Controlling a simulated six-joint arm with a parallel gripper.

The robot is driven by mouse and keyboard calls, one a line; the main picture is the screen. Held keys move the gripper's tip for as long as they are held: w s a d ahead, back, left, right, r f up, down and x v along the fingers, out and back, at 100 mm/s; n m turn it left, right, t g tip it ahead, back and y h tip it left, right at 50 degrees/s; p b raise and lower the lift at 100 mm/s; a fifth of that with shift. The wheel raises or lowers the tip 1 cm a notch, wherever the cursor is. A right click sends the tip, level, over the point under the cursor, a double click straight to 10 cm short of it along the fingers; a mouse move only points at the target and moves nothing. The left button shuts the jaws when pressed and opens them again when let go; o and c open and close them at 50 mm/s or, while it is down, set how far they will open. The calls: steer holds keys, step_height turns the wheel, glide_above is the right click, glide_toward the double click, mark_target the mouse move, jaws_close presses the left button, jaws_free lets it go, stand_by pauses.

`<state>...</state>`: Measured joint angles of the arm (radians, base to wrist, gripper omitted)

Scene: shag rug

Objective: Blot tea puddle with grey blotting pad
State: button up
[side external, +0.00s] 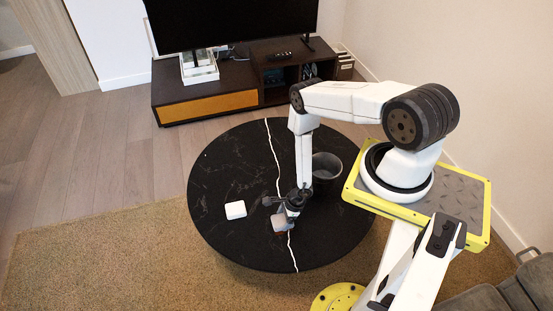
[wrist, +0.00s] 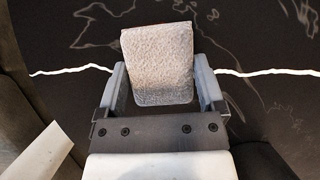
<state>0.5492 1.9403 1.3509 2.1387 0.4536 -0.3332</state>
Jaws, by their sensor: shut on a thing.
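My gripper (side external: 287,211) is low over the round black table. In the wrist view, its two grey fingers (wrist: 161,82) are shut on the sides of the grey blotting pad (wrist: 158,52). The pad has a rough, fleecy face with a slightly brownish tint. It also shows in the side view (side external: 280,223), just above or on the table, close to the white vein line; I cannot tell whether it touches. A brownish edge shows at its lower side. I cannot make out the tea puddle in either view; the pad and gripper may hide it.
The black table (side external: 225,175) has a white vein across it. A white block (side external: 235,210) lies left of my gripper. A dark bin-like container (side external: 326,168) stands at the right. The table's left side is otherwise clear. A low TV cabinet (side external: 205,95) is behind.

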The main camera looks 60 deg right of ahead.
steer(key=shift+f, duration=0.5)
stand_by(1.6)
steer(key=shift+r, duration=0.15)
steer(key=shift+r, duration=3.4)
